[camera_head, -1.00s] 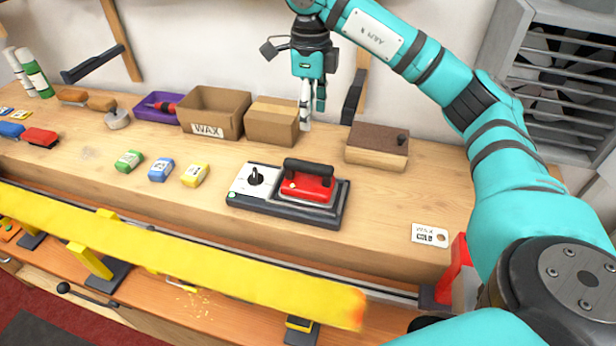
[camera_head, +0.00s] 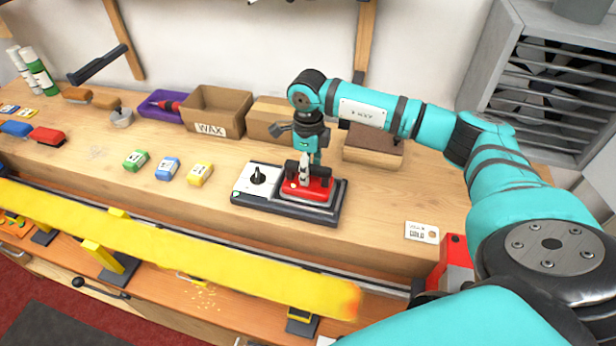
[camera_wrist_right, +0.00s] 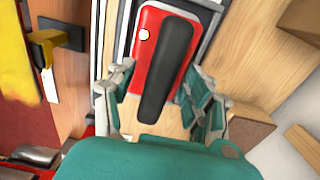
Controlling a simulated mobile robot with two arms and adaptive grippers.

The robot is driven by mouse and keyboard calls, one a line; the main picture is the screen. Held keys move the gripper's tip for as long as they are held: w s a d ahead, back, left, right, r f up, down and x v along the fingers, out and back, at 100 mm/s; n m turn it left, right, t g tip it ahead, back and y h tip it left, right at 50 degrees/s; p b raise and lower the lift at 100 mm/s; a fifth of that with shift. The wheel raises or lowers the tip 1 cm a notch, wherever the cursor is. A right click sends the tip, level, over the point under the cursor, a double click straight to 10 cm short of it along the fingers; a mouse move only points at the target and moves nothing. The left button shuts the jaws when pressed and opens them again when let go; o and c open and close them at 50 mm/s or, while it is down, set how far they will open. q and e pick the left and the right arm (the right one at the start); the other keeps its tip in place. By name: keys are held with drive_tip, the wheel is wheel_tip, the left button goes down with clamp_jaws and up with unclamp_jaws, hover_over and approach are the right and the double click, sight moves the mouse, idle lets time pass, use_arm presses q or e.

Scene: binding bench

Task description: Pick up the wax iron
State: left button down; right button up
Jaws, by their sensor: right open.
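The wax iron (camera_head: 318,190) is red with a black handle and sits on its black and white stand (camera_head: 258,203) on the bench. My right gripper (camera_head: 305,172) is over the iron from above, its fingers at the black handle and partly covering it. In the right wrist view the red iron (camera_wrist_right: 149,50) and its long black handle lie between the spread fingers of the right gripper (camera_wrist_right: 160,104). The fingers look open, and I cannot tell whether they touch the handle. My left gripper is not in view.
A cardboard WAX box (camera_head: 212,112), a closed carton (camera_head: 262,122) and a brown-topped block (camera_head: 372,150) stand behind the iron. Green, blue and yellow wax blocks (camera_head: 199,175) lie to its left. A yellow ski (camera_head: 200,262) runs along the front.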

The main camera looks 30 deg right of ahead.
drive_tip(key=shift+f, duration=0.4)
drive_tip(key=shift+c, duration=0.3)
clamp_jaws()
drive_tip(key=shift+w+r, duration=0.1)
